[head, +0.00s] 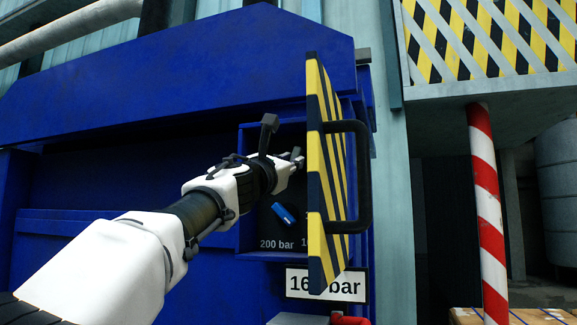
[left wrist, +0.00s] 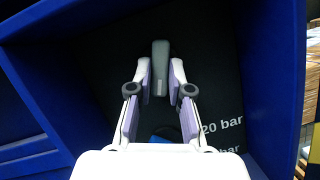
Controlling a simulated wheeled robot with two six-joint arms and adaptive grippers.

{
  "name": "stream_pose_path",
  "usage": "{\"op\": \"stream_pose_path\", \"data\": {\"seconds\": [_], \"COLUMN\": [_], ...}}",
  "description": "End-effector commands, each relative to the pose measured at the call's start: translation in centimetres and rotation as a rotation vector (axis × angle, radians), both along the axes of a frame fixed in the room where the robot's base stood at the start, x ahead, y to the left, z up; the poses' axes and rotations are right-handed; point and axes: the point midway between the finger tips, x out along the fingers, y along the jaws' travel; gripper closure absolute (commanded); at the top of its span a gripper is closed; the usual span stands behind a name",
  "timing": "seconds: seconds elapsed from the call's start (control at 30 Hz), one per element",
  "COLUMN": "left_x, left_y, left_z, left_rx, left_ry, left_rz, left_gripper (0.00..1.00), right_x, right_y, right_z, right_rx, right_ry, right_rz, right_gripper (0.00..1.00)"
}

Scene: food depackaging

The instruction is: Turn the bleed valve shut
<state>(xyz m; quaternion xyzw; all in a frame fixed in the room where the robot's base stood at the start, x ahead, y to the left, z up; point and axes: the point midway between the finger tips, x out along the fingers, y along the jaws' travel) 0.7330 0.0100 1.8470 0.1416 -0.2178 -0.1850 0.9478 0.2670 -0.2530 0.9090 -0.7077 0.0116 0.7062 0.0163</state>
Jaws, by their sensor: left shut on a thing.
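The bleed valve's dark grey handle (left wrist: 160,52) stands upright in the left wrist view, inside a recessed box. My left gripper (head: 296,160) reaches into the box in the head view. In the left wrist view its two fingers (left wrist: 161,82) are on either side of the handle's lower part, shut on it. My right gripper is not in view.
A yellow-and-black striped door (head: 325,180) with a black pull handle (head: 364,175) stands open just right of my left gripper. The blue box walls (left wrist: 42,85) enclose the gripper. A partly covered bar sign (head: 345,284) and a red part (head: 350,320) are below.

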Motion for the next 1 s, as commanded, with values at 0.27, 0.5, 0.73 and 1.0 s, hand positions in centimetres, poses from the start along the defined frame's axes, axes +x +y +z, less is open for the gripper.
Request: {"op": "stream_pose_path", "data": {"seconds": [0.27,0.5,0.73,1.0], "left_x": [-0.17,-0.17,-0.18,-0.16], "left_y": [-0.05,-0.09,-0.10,-0.11], "left_z": [0.22,0.25,0.25,0.21], "left_rx": [-0.154,-0.211,-0.219,-0.218], "left_ry": [0.046,0.064,0.067,0.067], "left_rz": [0.001,0.001,0.000,-0.001], "left_gripper": [1.00,1.00,1.00,0.56], "right_x": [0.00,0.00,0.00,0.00], "right_y": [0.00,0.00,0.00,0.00], "right_z": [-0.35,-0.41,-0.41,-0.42], "right_rx": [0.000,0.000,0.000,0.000], "right_ry": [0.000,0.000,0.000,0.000], "right_rz": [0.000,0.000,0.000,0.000], "right_gripper": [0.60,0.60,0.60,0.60]}}
